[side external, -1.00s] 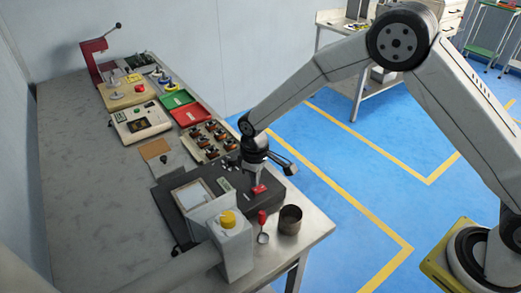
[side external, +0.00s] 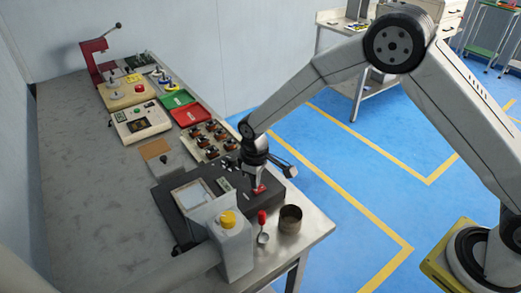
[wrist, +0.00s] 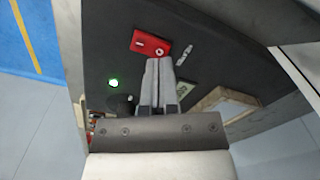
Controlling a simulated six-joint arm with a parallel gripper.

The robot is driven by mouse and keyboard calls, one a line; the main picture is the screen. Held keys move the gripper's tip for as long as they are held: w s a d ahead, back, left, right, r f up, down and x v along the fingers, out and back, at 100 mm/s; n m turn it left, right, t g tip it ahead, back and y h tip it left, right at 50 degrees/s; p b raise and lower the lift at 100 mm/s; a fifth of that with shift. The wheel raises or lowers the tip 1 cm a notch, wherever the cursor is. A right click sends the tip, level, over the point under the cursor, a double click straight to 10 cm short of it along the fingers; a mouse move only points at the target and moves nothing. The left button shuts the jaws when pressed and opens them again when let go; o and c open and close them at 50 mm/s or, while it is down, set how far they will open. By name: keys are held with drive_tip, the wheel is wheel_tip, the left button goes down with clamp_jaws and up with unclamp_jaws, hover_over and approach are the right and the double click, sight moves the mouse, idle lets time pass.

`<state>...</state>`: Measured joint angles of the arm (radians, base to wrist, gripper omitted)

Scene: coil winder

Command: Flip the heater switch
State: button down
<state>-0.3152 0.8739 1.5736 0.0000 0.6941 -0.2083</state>
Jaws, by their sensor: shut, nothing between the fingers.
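The heater switch is a red rocker (wrist: 150,43) with a white bar and a white circle on it, set in the dark top of a machine (wrist: 120,40). In the side external view the red switch (side external: 259,189) is partly hidden behind my gripper (side external: 254,184). In the wrist view my gripper (wrist: 159,62) is shut and empty. Its fingertips are at the lower edge of the switch, by the circle-marked end. I cannot tell whether they touch it. A green light (wrist: 113,83) glows on the machine's top, left of the fingers.
A metal cup (side external: 290,219) and a red-handled scoop (side external: 262,227) stand near the bench's front edge. The left of the bench is clear.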

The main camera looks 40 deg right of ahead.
sight(260, 190)
drive_tip(key=shift+f, duration=0.8)
idle(0.8)
drive_tip(key=shift+r, duration=3.5)
drive_tip(key=shift+s+d+r, duration=0.25)
drive_tip(key=shift+d+r, duration=0.1)
drive_tip(key=shift+d, duration=0.15)
drive_tip(key=s+d+r+m+t, duration=0.1)
drive_tip(key=s+d+r+m, duration=0.1)
drive_tip(key=s+d, duration=0.5)
drive_tip(key=s+d+r+m+t, duration=0.1)
drive_tip(key=s+d+r+m, duration=0.2)
drive_tip(key=s+d, duration=0.4)
drive_tip(key=s+m, duration=0.1)
drive_tip(key=s, duration=0.4)
drive_tip(key=shift+d+r+t, duration=0.15)
drive_tip(key=shift+d+t, duration=0.15)
